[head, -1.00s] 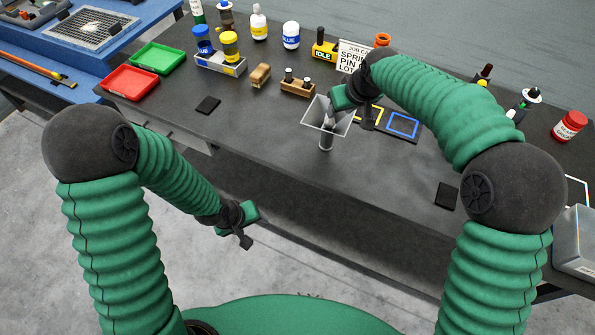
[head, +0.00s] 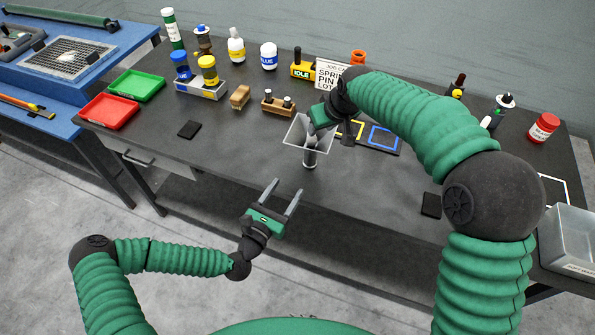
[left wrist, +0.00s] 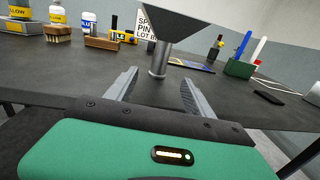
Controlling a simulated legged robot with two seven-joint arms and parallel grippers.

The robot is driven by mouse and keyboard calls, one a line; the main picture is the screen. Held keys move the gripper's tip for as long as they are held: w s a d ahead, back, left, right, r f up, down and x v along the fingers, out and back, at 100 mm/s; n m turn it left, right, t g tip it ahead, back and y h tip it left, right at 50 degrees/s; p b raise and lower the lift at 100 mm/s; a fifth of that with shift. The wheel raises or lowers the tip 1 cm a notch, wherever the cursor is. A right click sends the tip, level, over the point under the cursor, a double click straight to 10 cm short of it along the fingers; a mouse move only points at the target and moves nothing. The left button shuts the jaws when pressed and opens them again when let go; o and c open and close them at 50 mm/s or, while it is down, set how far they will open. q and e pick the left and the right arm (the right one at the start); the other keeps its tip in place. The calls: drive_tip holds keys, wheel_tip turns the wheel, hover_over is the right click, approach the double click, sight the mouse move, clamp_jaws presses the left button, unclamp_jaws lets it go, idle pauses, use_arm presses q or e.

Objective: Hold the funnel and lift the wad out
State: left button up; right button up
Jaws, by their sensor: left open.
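The grey funnel (head: 303,138) stands on the dark bench, with a wide square mouth and a narrow spout below. My right gripper (head: 318,122) is at the funnel's mouth; its fingertips are hidden, so I cannot tell whether it is open or shut. My left gripper (head: 286,186) is open and empty in front of the bench edge, fingers toward the spout. In the left wrist view the funnel (left wrist: 178,22) stands beyond the parted fingers (left wrist: 157,80), its spout in line with the gap and not touched. I cannot see the wad.
Red (head: 109,111) and green (head: 137,86) trays sit at left.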

sight(307, 159)
use_arm(q)
drive_tip(key=x, duration=1.4)
drive_tip(key=shift+s+f, duration=0.1)
clamp_jaws()
idle(2.0)
